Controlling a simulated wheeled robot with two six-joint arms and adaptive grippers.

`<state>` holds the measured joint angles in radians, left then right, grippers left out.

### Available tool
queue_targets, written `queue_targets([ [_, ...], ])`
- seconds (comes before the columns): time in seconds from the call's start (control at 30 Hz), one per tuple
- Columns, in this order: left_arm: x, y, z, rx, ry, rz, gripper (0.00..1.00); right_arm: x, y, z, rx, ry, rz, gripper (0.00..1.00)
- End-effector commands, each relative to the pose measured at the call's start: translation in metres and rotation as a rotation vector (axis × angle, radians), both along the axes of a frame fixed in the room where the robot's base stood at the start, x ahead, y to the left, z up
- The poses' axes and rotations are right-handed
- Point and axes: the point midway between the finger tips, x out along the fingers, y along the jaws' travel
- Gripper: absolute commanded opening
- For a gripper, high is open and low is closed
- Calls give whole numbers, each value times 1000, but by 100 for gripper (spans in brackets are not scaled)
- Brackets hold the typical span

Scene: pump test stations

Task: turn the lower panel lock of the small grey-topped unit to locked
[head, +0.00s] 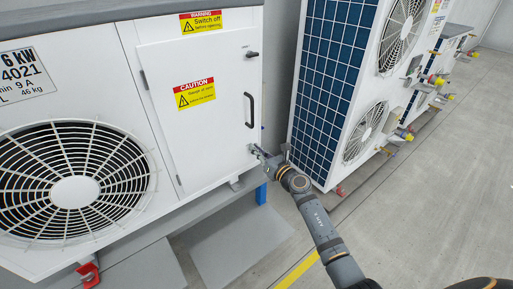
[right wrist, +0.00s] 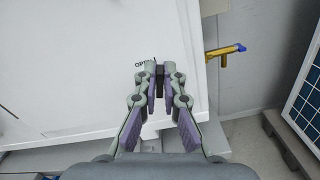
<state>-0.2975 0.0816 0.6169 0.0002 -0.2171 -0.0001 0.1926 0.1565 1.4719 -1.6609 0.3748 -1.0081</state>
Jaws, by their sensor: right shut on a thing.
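The small grey-topped unit (head: 215,200) is white and stands at the left in the head view. Its panel door (head: 215,140) has an upper lock (head: 252,54), dark and lying roughly level, and a black handle (head: 251,110). My right gripper (head: 257,151) is at the door's lower right corner, over the lower panel lock. In the right wrist view, my right gripper (right wrist: 160,75) is shut on the dark lower lock (right wrist: 159,80), which shows between the fingertips. The word OPEN is printed just above it. Most of the lock is hidden by the fingers. My left gripper is not in view.
A brass-coloured valve with a blue end (right wrist: 226,50) sticks out beside the door edge. A taller unit with a blue finned side (head: 335,75) stands close at the right. Grey floor (head: 440,180) is open at the right.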

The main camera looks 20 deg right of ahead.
Motion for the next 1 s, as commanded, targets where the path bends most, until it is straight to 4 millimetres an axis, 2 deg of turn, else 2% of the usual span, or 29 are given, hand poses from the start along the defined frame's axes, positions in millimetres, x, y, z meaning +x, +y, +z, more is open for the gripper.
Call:
queue_targets([
  [0.1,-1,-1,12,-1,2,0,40,0,-1,3,102,38,-1,0],
  [1.0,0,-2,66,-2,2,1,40,2,-6,-3,898,325,0,0],
])
